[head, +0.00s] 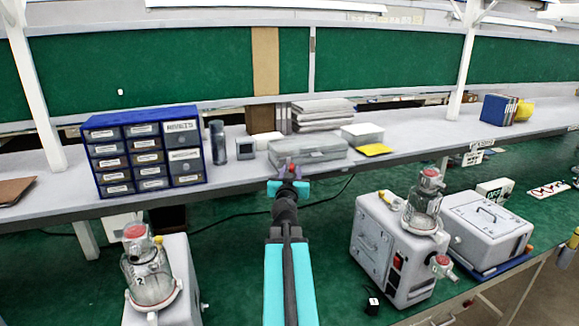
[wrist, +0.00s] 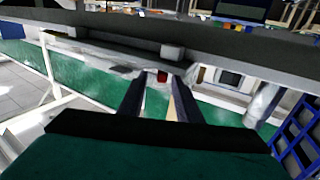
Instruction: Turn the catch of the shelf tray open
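The shelf tray (head: 308,152) is a grey, lidded case on the shelf, right of its middle in the head view. A small red part, which looks like its catch (wrist: 162,77), shows between my fingertips in the wrist view. My gripper (head: 289,171) is at the tray's front left edge. In the wrist view my gripper (wrist: 160,79) has its two dark fingers apart, with the red part between the tips and a gap visible on the sides. Whether a finger touches it, and the catch's exact angle, I cannot tell.
A white box (head: 362,133) and yellow pad (head: 373,150) lie right. Below are canister pumps (head: 403,245) (head: 160,280) on the green bench.

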